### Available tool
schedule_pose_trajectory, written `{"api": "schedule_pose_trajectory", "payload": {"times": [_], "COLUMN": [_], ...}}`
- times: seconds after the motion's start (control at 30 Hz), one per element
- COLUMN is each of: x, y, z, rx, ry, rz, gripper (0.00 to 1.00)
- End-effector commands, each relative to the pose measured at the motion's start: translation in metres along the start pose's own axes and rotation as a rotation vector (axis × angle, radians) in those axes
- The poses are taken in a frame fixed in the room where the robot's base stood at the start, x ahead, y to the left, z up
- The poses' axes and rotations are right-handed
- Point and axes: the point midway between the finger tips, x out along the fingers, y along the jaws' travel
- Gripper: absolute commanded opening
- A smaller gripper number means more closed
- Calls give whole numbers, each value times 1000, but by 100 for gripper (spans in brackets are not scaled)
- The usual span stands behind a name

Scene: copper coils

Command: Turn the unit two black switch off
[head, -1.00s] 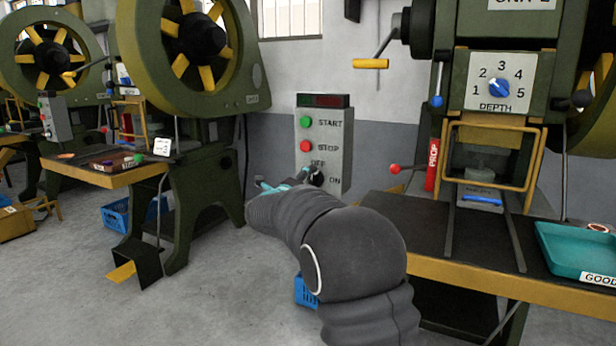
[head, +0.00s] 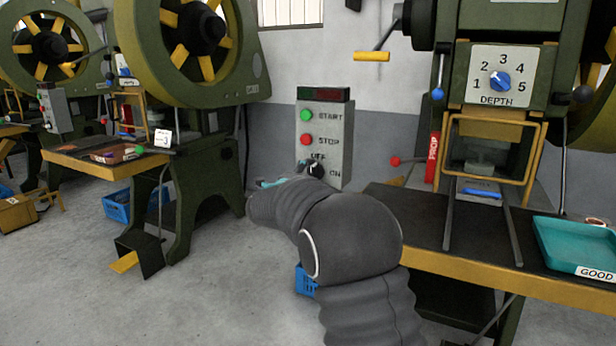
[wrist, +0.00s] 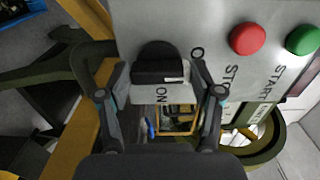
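The black switch (head: 316,171) is a rotary knob low on a grey control box (head: 342,155), beside the OFF and ON labels. In the wrist view the black switch (wrist: 158,62) has a small white mark on its edge facing the ON label. My gripper (wrist: 158,70) is open, with one finger on each side of the switch. I cannot tell whether either finger touches it. In the head view my arm hides most of my gripper (head: 287,181), and only bits of it show just left of the switch. The right finger partly covers the OFF label in the wrist view.
Green START (head: 306,115) and red STOP (head: 306,140) buttons sit above the switch. A press with a DEPTH dial (head: 499,81) and a teal tray (head: 562,245) stands right. Another press (head: 195,160) stands left. A blue crate (head: 306,284) lies below.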

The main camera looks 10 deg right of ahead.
Motion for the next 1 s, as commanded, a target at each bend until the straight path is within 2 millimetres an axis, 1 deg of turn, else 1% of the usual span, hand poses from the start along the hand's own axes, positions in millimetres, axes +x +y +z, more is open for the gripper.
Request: {"api": "schedule_pose_trajectory", "payload": {"times": [0.03,0.1,0.4,0.53,0.67,1.0], "x": [0,0,0,-6,-23,-89], "y": [1,1,0,-1,-1,0], "z": [0,0,0,0,1,1], "rx": [-3,-2,0,0,0,-1], "ry": [-1,-1,0,-1,-3,-4], "rz": [0,0,0,0,-1,0], "gripper": [75,91,91,91,91,91]}}
